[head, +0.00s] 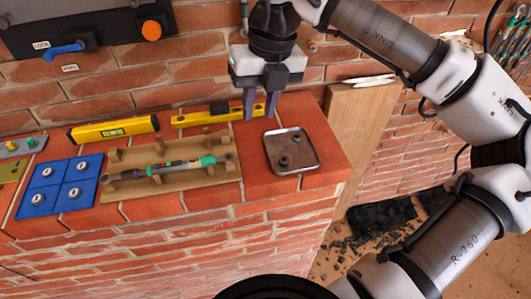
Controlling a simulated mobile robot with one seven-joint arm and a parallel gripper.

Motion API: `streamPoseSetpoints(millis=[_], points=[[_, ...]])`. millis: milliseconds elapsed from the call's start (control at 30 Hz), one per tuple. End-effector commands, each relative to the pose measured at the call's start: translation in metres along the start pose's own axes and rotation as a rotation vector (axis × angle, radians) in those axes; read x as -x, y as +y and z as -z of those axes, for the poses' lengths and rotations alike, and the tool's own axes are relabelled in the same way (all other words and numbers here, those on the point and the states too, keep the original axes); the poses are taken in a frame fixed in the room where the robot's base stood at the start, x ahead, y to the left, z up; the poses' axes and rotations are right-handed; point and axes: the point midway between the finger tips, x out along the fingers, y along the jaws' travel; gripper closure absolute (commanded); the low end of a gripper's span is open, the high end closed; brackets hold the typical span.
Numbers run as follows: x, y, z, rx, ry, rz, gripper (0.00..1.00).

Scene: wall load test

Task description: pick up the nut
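Two small dark round pieces, which look like nuts, lie on a shallow metal tray (304,165) at the right end of the brick ledge. One nut (283,161) is nearer the tray's middle, and another dark piece (297,139) is farther back. They are too small to tell their exact shape. My gripper (259,116) points down behind and to the left of the tray, apart from both pieces. Its two dark fingers are spread with nothing visible between them. A yellow spirit level shows behind them.
A wooden rack (125,190) with a screwdriver-like tool (165,168) stands left of the tray. Blue tiles (58,187) with round pieces lie farther left. Yellow levels (110,129) lie along the wall. A panel (100,22) with a blue lever and orange knob hangs above.

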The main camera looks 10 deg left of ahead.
Motion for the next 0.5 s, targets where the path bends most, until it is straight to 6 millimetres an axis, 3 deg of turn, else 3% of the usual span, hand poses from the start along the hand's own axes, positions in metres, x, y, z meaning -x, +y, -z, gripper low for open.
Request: streamPoseSetpoints(millis=[33,133,267,500], points=[[0.004,-0.021,0.005,-0.063,0.011,0.063,0.73],[0.009,-0.046,0.012,-0.138,0.030,0.136,0.73],[0.001,-0.056,0.016,-0.161,0.039,0.160,0.73],[-0.045,-0.060,0.018,-0.157,0.039,0.154,0.73]])
